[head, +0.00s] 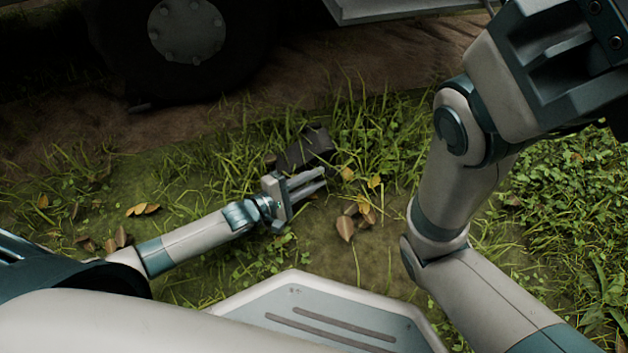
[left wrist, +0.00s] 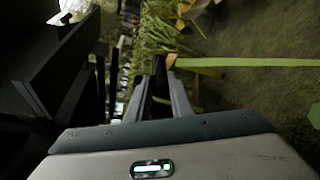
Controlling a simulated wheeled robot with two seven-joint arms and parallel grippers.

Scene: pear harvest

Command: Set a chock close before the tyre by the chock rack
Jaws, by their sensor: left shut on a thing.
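The dark tyre (head: 240,60) with its grey bolted hub (head: 187,28) stands at the upper left of the head view. A dark, blocky thing (head: 305,148) lies in the grass between the tyre and my left gripper; I cannot tell whether it is a chock or part of the rack. My left gripper (head: 325,180) is low over the grass, just below this dark thing. In the left wrist view, its fingers are shut on a narrow dark piece (left wrist: 160,88), mostly hidden between them. The right arm rises at the right, but its fingertips are not seen.
Dark slatted bodies (left wrist: 50,65) fill the left of the left wrist view, close beside the fingers. A grey vehicle edge (head: 400,10) hangs at the top. Bare brown soil (head: 340,60) runs past the tyre. Grass and fallen leaves (head: 355,215) cover the nearer ground.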

